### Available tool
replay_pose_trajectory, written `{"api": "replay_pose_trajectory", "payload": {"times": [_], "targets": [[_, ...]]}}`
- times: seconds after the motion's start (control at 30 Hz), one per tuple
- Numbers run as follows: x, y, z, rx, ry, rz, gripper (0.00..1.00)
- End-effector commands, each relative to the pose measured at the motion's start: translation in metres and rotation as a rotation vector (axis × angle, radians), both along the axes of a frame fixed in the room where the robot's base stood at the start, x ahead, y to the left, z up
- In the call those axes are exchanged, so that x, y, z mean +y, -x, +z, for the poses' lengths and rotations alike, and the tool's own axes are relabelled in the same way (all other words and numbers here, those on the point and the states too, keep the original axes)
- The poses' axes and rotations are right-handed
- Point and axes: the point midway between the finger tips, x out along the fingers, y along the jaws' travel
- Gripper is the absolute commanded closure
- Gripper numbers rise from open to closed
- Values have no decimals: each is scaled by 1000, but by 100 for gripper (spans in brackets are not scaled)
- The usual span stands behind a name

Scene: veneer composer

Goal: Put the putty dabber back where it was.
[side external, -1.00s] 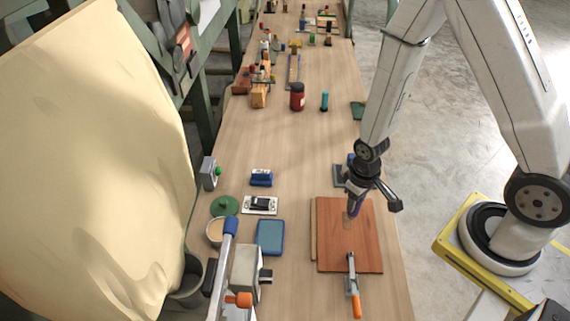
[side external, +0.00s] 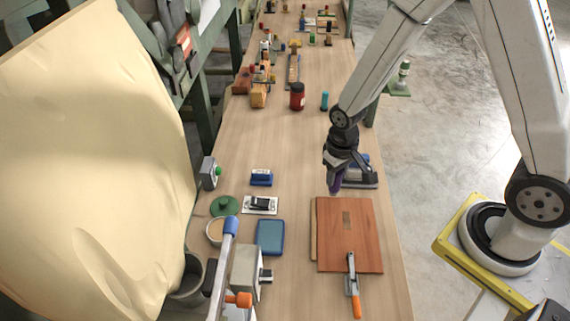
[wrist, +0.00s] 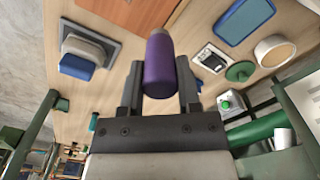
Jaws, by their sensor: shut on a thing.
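My gripper (side external: 337,176) is shut on a purple handle, which I take to be the putty dabber (side external: 335,186). In the wrist view the dabber (wrist: 160,65) sits between the two fingers, with a greyish end pointing away from my gripper. In the side view it hangs down above the table, just beyond the far left corner of a reddish wooden panel (side external: 350,240). Its lower end looks clear of the panel. A small brownish patch (side external: 347,218) shows on the panel. A round bowl with beige filling (side external: 215,231) stands to the left; it also shows in the wrist view (wrist: 275,50).
A grey tool with a blue block (side external: 362,178) stands close behind my gripper. An orange-handled clamp (side external: 353,285) grips the panel's near edge. A blue pad (side external: 270,237), green lid (side external: 224,206) and red jar (side external: 297,96) stand elsewhere. The table's middle beyond the panel is mostly clear.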

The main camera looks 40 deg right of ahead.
Motion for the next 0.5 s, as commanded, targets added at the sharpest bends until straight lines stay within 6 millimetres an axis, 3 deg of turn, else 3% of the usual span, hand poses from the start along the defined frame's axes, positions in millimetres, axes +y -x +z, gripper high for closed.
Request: {"api": "replay_pose_trajectory", "payload": {"times": [0.17,0.5], "targets": [[0,-12,-6,1,0,1,100],[2,-56,-26,1,0,1,100]]}}
